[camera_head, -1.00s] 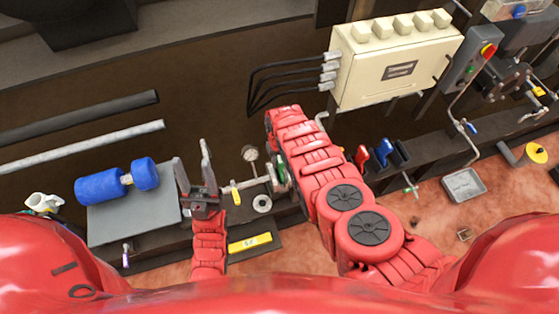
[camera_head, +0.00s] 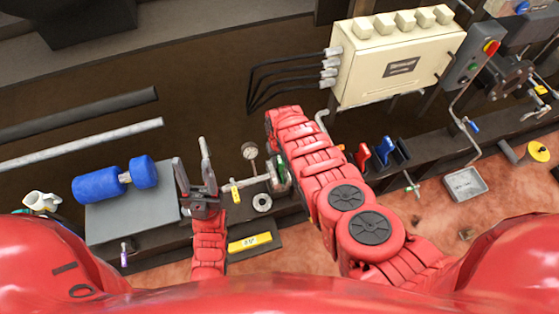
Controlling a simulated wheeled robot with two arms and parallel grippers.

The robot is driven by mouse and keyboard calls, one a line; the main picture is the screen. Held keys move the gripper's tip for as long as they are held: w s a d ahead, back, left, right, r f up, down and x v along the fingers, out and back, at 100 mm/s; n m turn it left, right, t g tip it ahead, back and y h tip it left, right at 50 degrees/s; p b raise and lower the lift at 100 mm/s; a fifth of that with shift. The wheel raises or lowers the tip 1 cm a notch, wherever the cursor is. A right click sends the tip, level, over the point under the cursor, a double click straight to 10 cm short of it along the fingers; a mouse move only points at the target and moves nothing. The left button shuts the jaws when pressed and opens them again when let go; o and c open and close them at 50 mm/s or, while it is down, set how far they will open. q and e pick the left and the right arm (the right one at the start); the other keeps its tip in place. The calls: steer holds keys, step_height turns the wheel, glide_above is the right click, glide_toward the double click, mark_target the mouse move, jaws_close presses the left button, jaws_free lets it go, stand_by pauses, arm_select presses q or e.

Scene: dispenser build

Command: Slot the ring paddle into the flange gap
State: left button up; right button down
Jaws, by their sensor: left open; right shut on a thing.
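The pipe flange (camera_head: 281,175) with green on it sits at the right end of a short grey pipe (camera_head: 254,181), partly covered by my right arm. A gap in it cannot be made out. A flat grey ring (camera_head: 262,209) lies just below the pipe; I cannot tell whether it is the ring paddle. My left gripper (camera_head: 190,151) is open and empty, with its fingers pointing up, left of the pipe. My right arm reaches up beside the flange, and its gripper is hidden behind the arm, along with anything in it.
A round gauge (camera_head: 249,151) stands above the pipe. A blue dumbbell-shaped part (camera_head: 97,186) lies on a grey plate (camera_head: 130,224) at left. A cream cabinet (camera_head: 385,75) with black cables stands at upper right.

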steer(key=shift+c, duration=0.4)
jaws_free()
step_height(320, 180, up, 8)
steer(key=p, duration=0.8)
steer(key=shift+r, duration=0.1)
stand_by(0.4)
stand_by(0.8)
